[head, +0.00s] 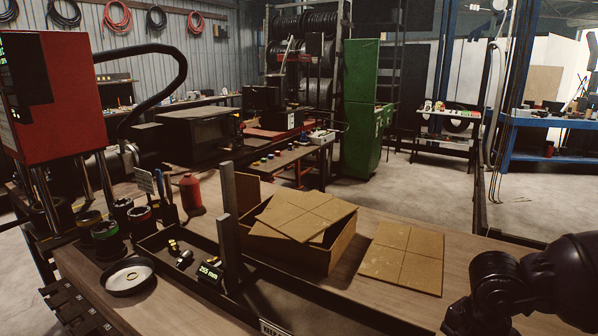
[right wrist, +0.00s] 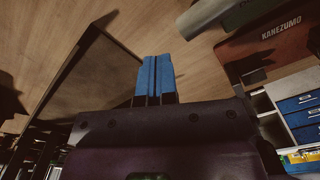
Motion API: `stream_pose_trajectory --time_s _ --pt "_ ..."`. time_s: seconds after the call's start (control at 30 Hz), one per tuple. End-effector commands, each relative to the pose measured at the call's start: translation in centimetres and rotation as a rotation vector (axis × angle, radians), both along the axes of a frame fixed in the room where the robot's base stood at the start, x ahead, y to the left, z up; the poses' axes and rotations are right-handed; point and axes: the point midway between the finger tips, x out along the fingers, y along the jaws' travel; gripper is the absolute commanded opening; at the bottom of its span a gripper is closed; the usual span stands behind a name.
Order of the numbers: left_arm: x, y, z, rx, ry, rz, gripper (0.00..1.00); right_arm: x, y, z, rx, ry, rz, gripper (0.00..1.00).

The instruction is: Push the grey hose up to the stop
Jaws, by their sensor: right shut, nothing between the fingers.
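I cannot make out the grey hose for certain in either view. In the right wrist view a grey rounded piece (right wrist: 205,14) lies at the top, right of my fingertips; I cannot tell if it is the hose. My right gripper (right wrist: 155,78) has blue fingertips pressed together with nothing between them, over a wooden surface. In the head view only my dark right arm shows at the lower right. My left gripper is not in view.
A red machine (head: 55,95) stands on the bench at left, a black curved hose behind it. A cardboard box (head: 345,250) and flat cardboard (head: 402,257) lie to the right. A round dish (head: 128,276) and several pots stand at left. The wrist view shows a dark red KANEZUMO panel (right wrist: 275,40).

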Motion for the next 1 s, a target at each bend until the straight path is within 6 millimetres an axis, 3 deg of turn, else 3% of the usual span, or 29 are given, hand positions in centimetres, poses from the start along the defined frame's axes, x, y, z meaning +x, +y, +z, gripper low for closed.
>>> stream_pose_trajectory --time_s 0.7,1.0 --pt "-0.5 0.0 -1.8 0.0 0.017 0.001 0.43 0.0 0.0 -2.5 0.0 0.001 0.0 0.0" --pt "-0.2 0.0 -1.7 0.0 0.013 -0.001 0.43 0.0 0.0 -2.6 0.0 -0.001 0.0 0.0"
